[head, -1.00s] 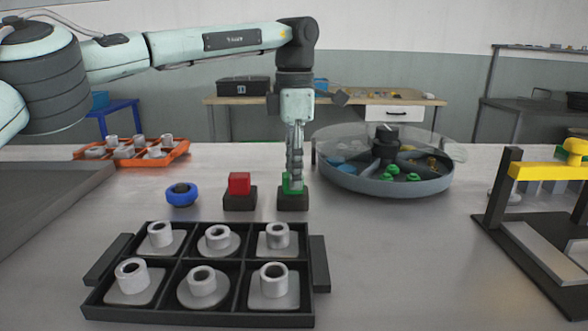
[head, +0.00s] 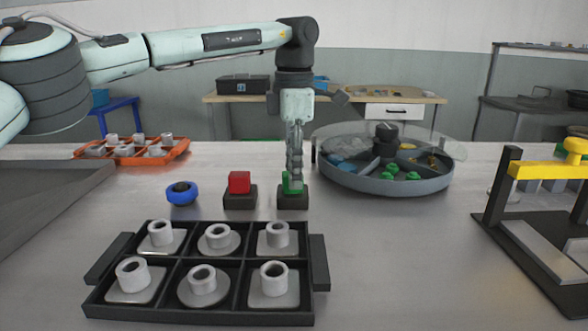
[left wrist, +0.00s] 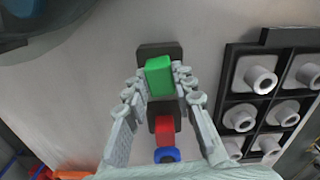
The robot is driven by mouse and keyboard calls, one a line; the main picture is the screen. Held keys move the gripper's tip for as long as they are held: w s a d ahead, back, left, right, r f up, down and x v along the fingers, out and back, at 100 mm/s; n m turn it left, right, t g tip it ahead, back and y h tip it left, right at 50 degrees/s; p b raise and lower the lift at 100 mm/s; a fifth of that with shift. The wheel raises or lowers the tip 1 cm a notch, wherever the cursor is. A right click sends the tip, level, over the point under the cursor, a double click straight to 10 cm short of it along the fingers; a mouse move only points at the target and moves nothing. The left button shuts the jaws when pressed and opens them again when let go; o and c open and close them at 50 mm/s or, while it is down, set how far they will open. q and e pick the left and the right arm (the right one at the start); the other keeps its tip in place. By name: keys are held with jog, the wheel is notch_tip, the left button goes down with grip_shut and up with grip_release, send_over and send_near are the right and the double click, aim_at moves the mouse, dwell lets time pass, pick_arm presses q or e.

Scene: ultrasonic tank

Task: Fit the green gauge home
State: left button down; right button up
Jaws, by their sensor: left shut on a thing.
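The green gauge (head: 286,184) is a small green block at a black base (head: 293,202) on the table. My left gripper (head: 295,186) points straight down and is shut on it. The left wrist view shows the green gauge (left wrist: 159,78) between the two fingers of my left gripper (left wrist: 161,72), with the black base (left wrist: 158,49) under it. The fingers hide part of the block in the head view, and I cannot tell how deep it sits. My right gripper is in neither view.
To the left are a red block (head: 239,182) on another black base and a blue ring (head: 181,194). A black tray (head: 205,316) with several grey collared parts lies in front. A round covered carousel (head: 400,187) stands close on the right. A black frame with a yellow bar (head: 540,172) is far right.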

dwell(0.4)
pick_arm(q)
jog(key=c, duration=1.2)
grip_release()
notch_tip(320, 180, up, 12)
